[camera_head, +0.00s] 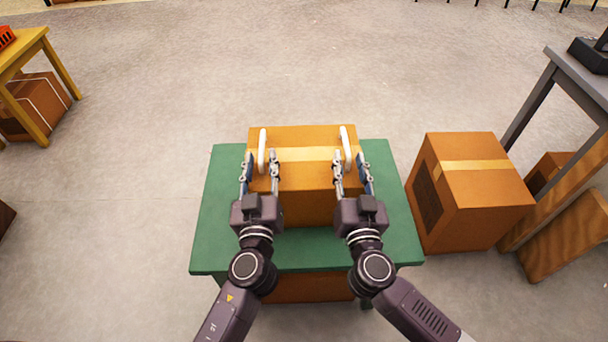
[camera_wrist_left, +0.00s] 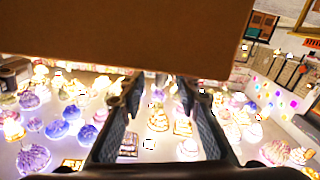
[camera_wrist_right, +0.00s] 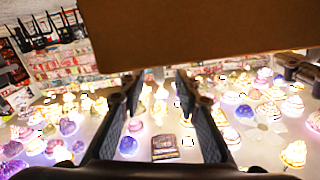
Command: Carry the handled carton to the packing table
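The handled carton (camera_head: 308,201) is a brown box with pale tape and two white upright handles, a left one (camera_head: 262,152) and a right one (camera_head: 346,148). It sits on a green table (camera_head: 215,215). My left gripper (camera_head: 261,157) is open, its fingers seen on either side of the left handle. My right gripper (camera_head: 352,157) is open likewise around the right handle. The carton's brown side fills the top of the left wrist view (camera_wrist_left: 120,40) and right wrist view (camera_wrist_right: 190,30). No handle shows between the fingers there; contact cannot be told.
Another brown carton (camera_head: 470,190) stands on the floor right of the green table. A grey table (camera_head: 580,78) is at the right, with wooden pieces beneath. A yellow table (camera_head: 25,48) is at the far left, a strapped box (camera_head: 38,105) under it. The floor beyond is clear.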

